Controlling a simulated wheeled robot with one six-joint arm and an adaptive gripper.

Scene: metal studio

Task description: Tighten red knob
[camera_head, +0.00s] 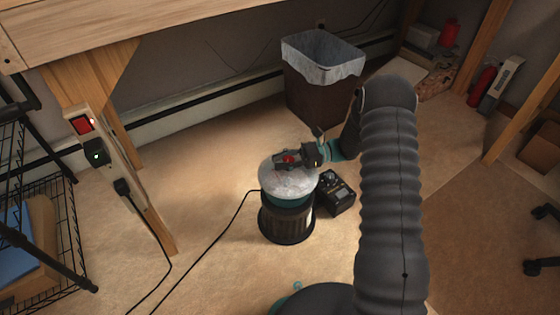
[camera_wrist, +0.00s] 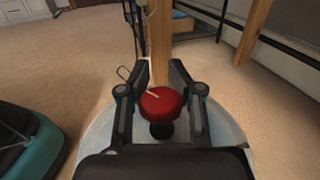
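The red knob (camera_head: 288,159) sits on top of a round canister with a pale domed lid (camera_head: 288,188) and a dark ribbed body, standing on the floor. In the wrist view the knob (camera_wrist: 161,103) is round and glossy with a small white mark, on a short dark stem. My gripper (camera_head: 287,157) is at the knob, just above the lid, reaching in from the right. In the wrist view its two fingers (camera_wrist: 160,80) are apart with the knob between them, close to both its sides. I cannot tell whether they press on it.
A dark box-shaped device (camera_head: 335,193) stands right of the canister. A lined waste bin (camera_head: 321,85) is behind. A wooden post (camera_head: 125,170) with switches and a wire rack (camera_head: 35,230) stand at left. A cable (camera_head: 215,230) runs across the floor to the canister.

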